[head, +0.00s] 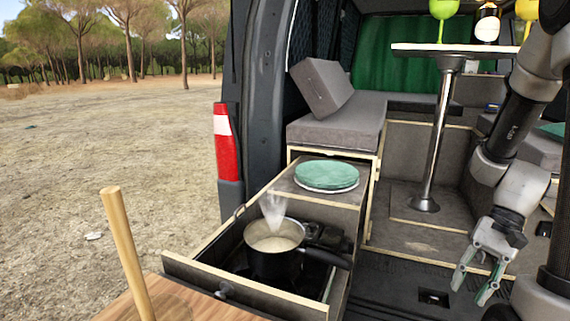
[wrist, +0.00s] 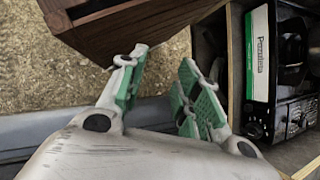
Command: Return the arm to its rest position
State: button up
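My gripper (head: 474,287) hangs at the right of the head view, pointing down in front of the van's open rear. Its two green-padded fingers are spread apart with nothing between them. In the wrist view my gripper (wrist: 160,95) also shows open and empty. My arm (head: 520,150) comes down along the right edge of the head view. Its upper part is cut off by the frame.
A pot (head: 273,248) with steaming contents sits on a stove in the pulled-out drawer (head: 245,295). Green plates (head: 327,175) lie on the cabinet behind. A wooden surface (head: 180,300) with an upright stick (head: 127,255) is at front left. A table (head: 436,130) stands inside the van.

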jog(key=s+a+r+n+t+h, duration=0.1)
jog(key=r+n+t+h, duration=0.2)
jog(key=r, duration=0.6)
jog(key=s+a+r+n+t+h, duration=0.1)
jog(key=r+n+t, duration=0.3)
jog(key=r, duration=0.4)
jog(key=shift+s+r+n+t+h, duration=0.4)
jog(key=shift+s+t+h, duration=0.15)
jog(key=shift+h, duration=0.35)
